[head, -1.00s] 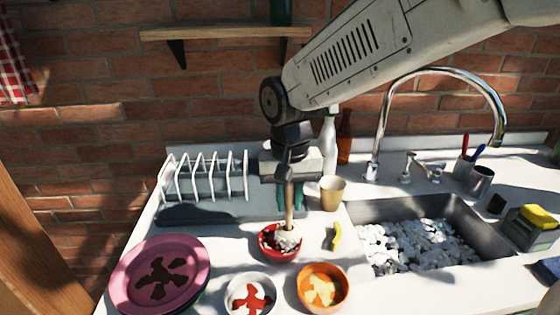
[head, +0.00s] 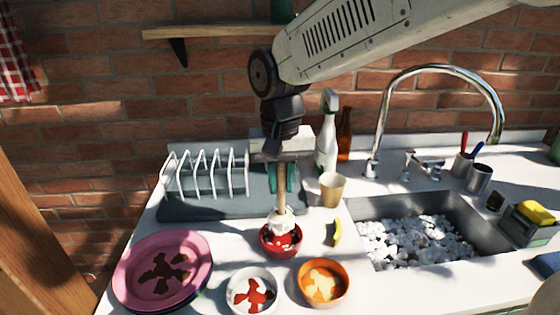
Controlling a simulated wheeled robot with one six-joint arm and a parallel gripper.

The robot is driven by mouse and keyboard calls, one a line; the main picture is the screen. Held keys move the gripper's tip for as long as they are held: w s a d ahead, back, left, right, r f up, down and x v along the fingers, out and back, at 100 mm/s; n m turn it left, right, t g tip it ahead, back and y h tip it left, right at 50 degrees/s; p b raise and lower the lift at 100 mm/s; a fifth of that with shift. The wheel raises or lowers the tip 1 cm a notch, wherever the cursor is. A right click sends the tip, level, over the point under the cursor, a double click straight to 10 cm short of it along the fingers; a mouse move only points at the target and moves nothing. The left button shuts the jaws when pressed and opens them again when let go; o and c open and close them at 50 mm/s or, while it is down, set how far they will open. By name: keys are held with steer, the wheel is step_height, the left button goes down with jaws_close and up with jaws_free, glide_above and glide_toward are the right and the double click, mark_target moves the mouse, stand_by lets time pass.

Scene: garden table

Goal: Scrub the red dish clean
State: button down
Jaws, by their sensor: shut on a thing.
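The red dish (head: 266,251) is a small bowl on the white counter, just left of the sink. White patches show inside it. My gripper (head: 283,180) points down above the dish and is shut on the wooden handle of a brush (head: 281,201). The white brush head (head: 280,219) is at the far part of the dish; I cannot tell whether it touches the inside. The brush stands nearly upright.
A white bowl (head: 235,300) and an orange bowl (head: 338,297), both stained, stand in front. Stained pink plates (head: 196,256) are at left, a drying rack (head: 236,174) behind.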

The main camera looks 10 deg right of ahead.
steer(key=shift+r, duration=2.2)
steer(key=shift+s, duration=0.1)
